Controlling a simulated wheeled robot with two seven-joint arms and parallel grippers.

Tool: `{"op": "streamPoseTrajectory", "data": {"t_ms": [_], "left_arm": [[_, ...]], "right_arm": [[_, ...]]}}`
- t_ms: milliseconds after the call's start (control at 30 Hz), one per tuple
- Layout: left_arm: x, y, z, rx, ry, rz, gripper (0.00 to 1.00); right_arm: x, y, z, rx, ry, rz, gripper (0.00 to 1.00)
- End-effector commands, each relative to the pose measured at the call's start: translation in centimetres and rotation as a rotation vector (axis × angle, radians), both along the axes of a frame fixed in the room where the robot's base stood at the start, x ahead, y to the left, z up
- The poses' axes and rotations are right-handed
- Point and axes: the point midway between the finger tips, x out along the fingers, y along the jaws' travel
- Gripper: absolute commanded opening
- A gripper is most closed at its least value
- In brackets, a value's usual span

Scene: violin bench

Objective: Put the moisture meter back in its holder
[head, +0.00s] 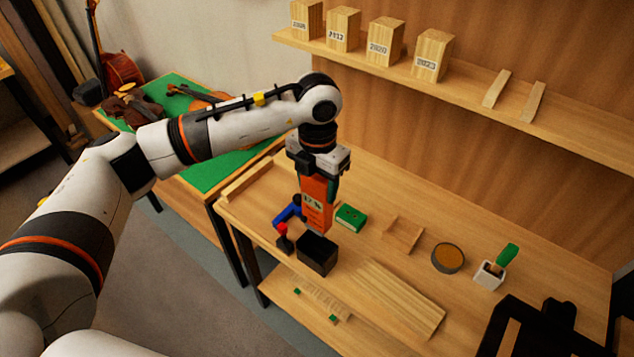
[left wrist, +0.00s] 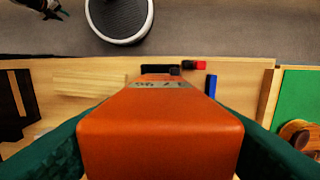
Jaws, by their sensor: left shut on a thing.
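The moisture meter (head: 316,206) is an orange block with a pale display reading about 17 %. My left gripper (head: 318,172) is shut on its upper end and holds it upright, pointing down, above the bench. The meter (left wrist: 160,140) fills the middle of the left wrist view between the dark green fingers. A black open-topped box (head: 317,257), which looks like the holder, stands on the bench just below and in front of the meter. In the left wrist view the box (left wrist: 160,69) shows partly beyond the meter's far end. I cannot tell whether the meter's lower end is over its opening.
A green box (head: 351,217) is close on the right. Wood strips (head: 400,297), a shallow wooden tray (head: 403,234), a round tin (head: 448,258) and a white cup (head: 489,276) lie further right.

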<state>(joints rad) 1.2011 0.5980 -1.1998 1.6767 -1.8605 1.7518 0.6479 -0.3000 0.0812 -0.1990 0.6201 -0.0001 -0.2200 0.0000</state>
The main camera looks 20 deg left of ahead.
Motion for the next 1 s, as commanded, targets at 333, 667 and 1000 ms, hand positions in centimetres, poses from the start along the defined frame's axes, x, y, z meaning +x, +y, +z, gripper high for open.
{"op": "streamPoseTrajectory", "data": {"t_ms": [333, 667, 1000], "left_arm": [[0.0, 0.0, -2.7, 0.000, 0.000, 0.000, 0.14], [0.0, 0.0, -6.1, 0.000, 0.001, -0.001, 0.14], [0.0, 0.0, -8.0, 0.000, 0.000, -0.001, 0.14]], "right_arm": [[0.0, 0.0, -2.9, 0.000, 0.000, 0.000, 0.36], [0.0, 0.0, -5.9, 0.001, 0.000, 0.000, 0.36], [0.0, 0.1, -7.6, 0.001, 0.000, 0.001, 0.36]]}}
